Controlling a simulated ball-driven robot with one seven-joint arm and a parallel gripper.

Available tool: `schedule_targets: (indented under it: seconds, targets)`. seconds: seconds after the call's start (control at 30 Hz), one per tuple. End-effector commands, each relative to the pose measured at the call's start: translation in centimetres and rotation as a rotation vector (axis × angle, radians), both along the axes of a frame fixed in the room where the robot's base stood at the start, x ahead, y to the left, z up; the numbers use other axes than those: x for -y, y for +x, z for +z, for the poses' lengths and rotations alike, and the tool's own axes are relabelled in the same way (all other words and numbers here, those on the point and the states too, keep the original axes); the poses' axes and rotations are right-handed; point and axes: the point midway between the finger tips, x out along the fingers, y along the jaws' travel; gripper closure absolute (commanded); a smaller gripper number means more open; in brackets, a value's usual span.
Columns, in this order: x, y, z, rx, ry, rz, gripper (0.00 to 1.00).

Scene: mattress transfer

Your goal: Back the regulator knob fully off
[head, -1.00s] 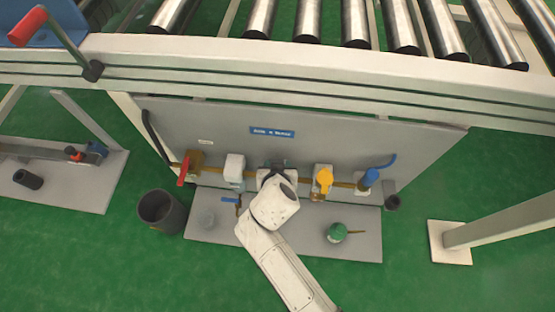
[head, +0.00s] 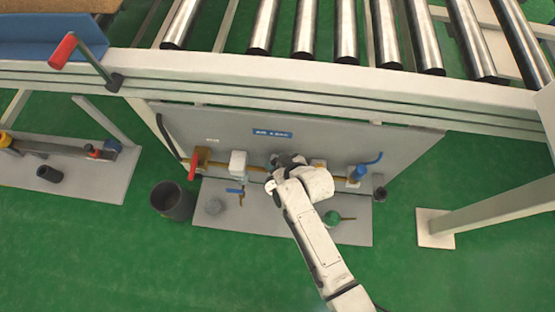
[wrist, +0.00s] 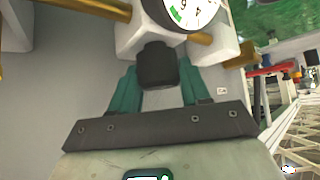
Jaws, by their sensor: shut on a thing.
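The regulator knob (wrist: 157,66) is a dark, ribbed-looking cylinder below a white body with a round gauge (wrist: 186,8) in the wrist view. My gripper (wrist: 158,78) has teal fingers on both sides of the knob and is shut on it. In the head view my gripper (head: 287,161) is at the middle of the grey panel (head: 330,145), on the pipe line. My white wrist hides the knob and the regulator there.
Left of my gripper are a red-handled valve (head: 194,164) and a white block (head: 238,163); right is a blue-handled part (head: 359,172). A dark bin (head: 172,200) stands left. Below are a blue-handled valve (head: 237,192) and a green round part (head: 332,217). A roller conveyor (head: 330,70) runs overhead.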

Motion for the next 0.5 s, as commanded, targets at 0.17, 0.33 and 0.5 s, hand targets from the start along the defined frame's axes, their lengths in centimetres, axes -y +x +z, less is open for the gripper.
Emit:
schedule_targets:
  seconds: [0.17, 0.33, 0.5]
  targets:
    - [-0.04, 0.22, 0.22, 0.005, 0.0, 0.03, 0.84]
    - [-0.07, 0.2, 0.17, 0.006, 0.0, 0.041, 0.84]
    - [-0.09, 0.21, 0.16, 0.006, -0.001, 0.042, 0.84]
